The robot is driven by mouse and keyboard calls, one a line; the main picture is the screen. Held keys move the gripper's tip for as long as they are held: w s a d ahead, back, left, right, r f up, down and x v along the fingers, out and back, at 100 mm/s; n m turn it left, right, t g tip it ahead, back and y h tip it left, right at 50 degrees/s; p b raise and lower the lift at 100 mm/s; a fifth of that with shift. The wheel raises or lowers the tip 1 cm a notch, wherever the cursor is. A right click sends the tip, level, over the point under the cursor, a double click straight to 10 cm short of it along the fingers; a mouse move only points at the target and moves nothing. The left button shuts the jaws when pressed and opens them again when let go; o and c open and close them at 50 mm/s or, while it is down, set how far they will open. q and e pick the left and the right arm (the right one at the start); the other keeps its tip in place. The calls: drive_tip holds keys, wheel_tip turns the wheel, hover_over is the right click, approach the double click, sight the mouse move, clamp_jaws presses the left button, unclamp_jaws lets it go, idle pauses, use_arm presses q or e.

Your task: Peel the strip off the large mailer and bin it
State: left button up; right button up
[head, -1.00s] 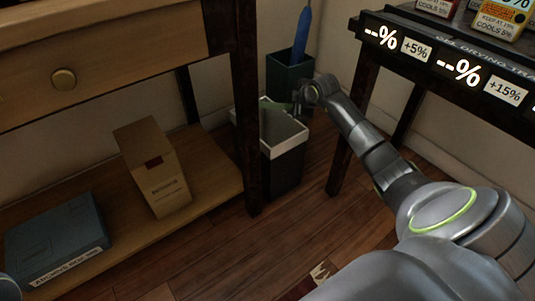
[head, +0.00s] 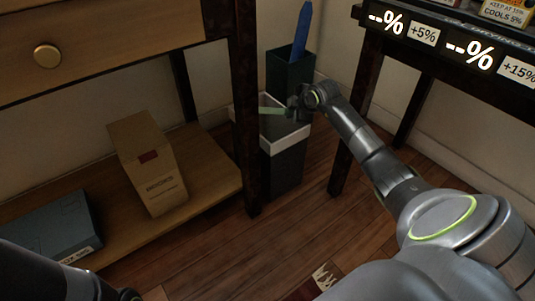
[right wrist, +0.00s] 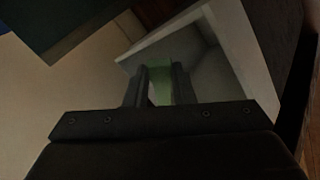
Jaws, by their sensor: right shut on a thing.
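A pale green strip (head: 270,111) is held in my right gripper (head: 292,108), over the open top of the white-rimmed dark bin (head: 289,144). The right wrist view shows the green strip (right wrist: 164,82) between the two closed fingers (right wrist: 160,88), with the bin's pale rim (right wrist: 252,62) and inside beyond them. I cannot tell whether the strip touches the bin. Part of my left arm shows at the lower left in the head view, but its gripper is out of sight. I see no large mailer in either view.
A dark green container (head: 291,72) holding a blue rolled thing (head: 302,30) stands behind the bin. A dark table leg (head: 247,120) is close on the left. The floor in front is mostly clear.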

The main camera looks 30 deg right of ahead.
drive_tip(key=shift+f, duration=0.35)
drive_tip(key=o, duration=0.9)
drive_tip(key=shift+c, duration=0.2)
